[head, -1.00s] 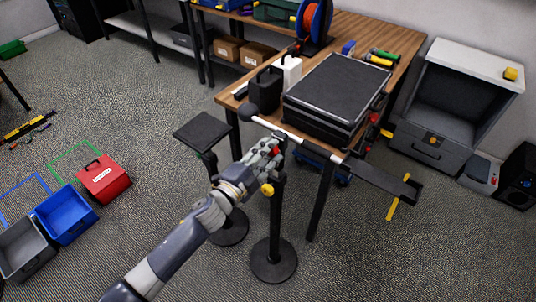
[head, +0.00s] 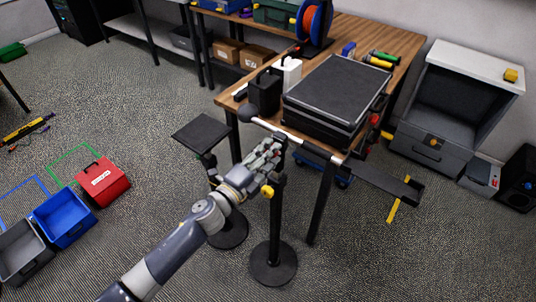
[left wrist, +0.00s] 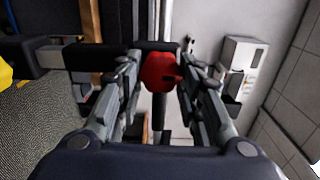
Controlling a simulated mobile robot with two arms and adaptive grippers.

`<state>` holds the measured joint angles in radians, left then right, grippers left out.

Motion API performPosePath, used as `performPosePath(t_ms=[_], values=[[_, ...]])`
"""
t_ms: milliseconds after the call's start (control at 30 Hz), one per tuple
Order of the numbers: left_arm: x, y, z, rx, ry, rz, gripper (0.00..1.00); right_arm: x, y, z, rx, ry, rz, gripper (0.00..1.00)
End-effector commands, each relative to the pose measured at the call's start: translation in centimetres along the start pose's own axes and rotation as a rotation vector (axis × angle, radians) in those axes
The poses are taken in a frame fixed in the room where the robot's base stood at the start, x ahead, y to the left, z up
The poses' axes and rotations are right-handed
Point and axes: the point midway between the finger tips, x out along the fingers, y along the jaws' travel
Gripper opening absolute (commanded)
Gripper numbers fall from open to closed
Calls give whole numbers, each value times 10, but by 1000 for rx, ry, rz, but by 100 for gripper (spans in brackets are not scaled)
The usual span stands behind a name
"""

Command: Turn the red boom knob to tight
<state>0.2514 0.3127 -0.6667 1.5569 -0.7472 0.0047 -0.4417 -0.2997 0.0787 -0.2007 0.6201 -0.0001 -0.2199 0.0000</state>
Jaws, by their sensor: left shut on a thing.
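The red boom knob (left wrist: 160,73) sits between the two fingers of my left gripper (left wrist: 159,70) in the left wrist view. The fingers are closed on it from both sides. In the head view my left gripper (head: 270,151) is at the top of the black stand (head: 275,225), just under the boom (head: 305,142), and hides the red knob. The boom slopes from a black ball end at left to a flat black end at right. A yellow knob (head: 267,191) is lower on the stand. My right gripper is not in view.
A wooden table (head: 401,52) with a black case (head: 338,88) stands close behind the boom. A second stand with a flat black top (head: 202,133) is left of my gripper. Blue (head: 64,219) and red (head: 101,181) boxes are on the floor at left.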

Motion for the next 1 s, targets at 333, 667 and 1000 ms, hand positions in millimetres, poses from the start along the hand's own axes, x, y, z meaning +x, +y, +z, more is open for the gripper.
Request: performPosePath(t_ms=[333, 667, 1000], values=[[0, 1, 0, 0, 1, 1, 54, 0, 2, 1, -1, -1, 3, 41], [-5, 1, 0, -1, 0, 1, 54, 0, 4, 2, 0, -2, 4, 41], [-66, 2, -1, -3, 1, 4, 54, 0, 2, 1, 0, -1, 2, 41]])
